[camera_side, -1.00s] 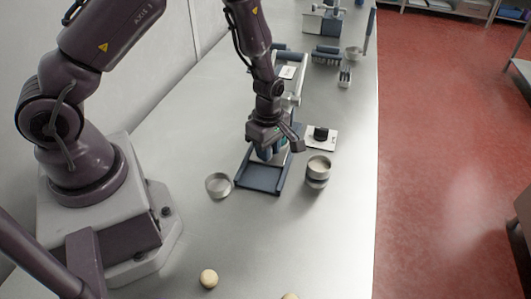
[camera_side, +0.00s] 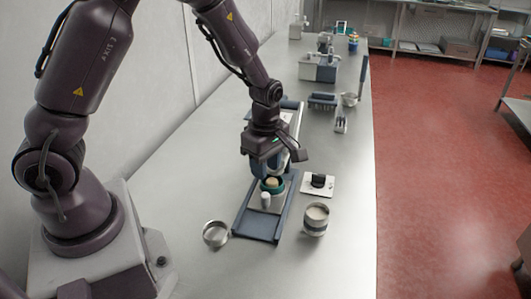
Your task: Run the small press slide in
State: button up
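The small press stands mid-bench, with a flat dark blue-grey track (camera_side: 261,224) running toward the camera. On the track's far part sits the slide, with a pale upright knob (camera_side: 265,200) at its near end. Behind the knob is a teal ring (camera_side: 272,188) with a pale dough ball (camera_side: 271,182) in it. The near part of the track is empty. My gripper (camera_side: 268,168) points down just above and behind the dough, in front of the press frame. Its fingers blend with the blue-grey press parts, so their opening is unclear. I see no clear contact with the knob.
A metal bowl (camera_side: 215,233) stands left of the track and a filled cup (camera_side: 316,219) right of it. A white plate with a black knob (camera_side: 318,183) lies behind the cup. Racks and tools (camera_side: 323,101) stand farther back. The near bench is clear.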

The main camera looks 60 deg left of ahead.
jog(key=shift+r, duration=1.7)
jog(key=shift+c, duration=0.5)
